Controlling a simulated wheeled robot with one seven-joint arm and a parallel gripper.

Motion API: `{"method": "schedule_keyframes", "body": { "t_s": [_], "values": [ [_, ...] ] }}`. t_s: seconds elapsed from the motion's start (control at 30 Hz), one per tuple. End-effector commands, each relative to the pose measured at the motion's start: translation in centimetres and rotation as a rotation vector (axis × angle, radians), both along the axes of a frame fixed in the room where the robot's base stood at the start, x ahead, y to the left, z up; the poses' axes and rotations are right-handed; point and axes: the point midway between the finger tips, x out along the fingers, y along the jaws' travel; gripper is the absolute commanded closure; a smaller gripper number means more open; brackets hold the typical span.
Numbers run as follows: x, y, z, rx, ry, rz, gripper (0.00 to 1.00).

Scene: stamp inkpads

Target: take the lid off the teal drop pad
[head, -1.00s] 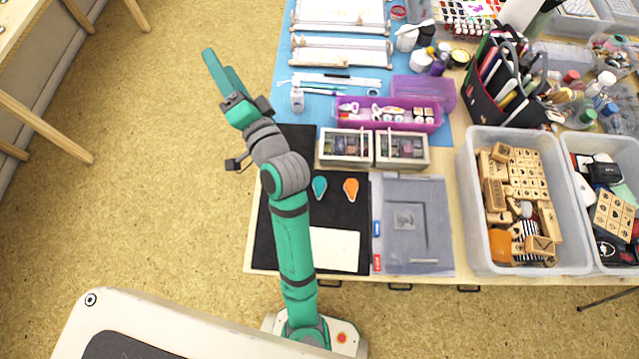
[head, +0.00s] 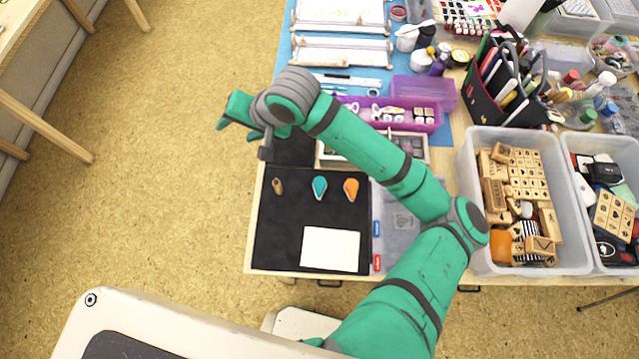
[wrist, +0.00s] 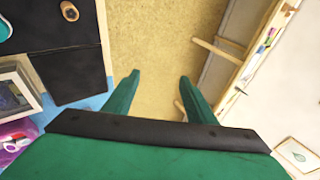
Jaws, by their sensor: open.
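The teal drop pad (head: 320,187) lies on the black mat (head: 275,225) in the head view, between a brown wooden-looking piece and an orange drop pad (head: 351,189). Its teal top faces up; I cannot make out a lid edge. In the wrist view only a sliver of the teal pad (wrist: 4,28) shows at the upper left edge. My gripper (wrist: 158,85) is open and empty, with bare floor between its fingers. In the head view my gripper (head: 226,112) hangs past the table's left edge, up and left of the pads and apart from them.
The small brown piece (head: 278,186) lies on the mat left of the teal pad; it also shows in the wrist view (wrist: 69,11). A white card (head: 330,249) lies on the mat's lower part. Boxes of inkpads (head: 411,148) stand behind, partly under my arm. A tub of wooden stamps (head: 470,215) is at right.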

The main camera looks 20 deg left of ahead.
Motion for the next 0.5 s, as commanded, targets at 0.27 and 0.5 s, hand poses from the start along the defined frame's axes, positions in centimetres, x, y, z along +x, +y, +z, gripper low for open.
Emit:
{"method": "schedule_keyframes", "body": {
  "t_s": [0.27,0.5],
  "values": [
    [0.5,-12.4,-4.8,-0.432,0.122,-0.117,0.49],
    [0.3,-19.1,-5.7,-0.631,0.181,-0.204,0.49]
  ]
}}
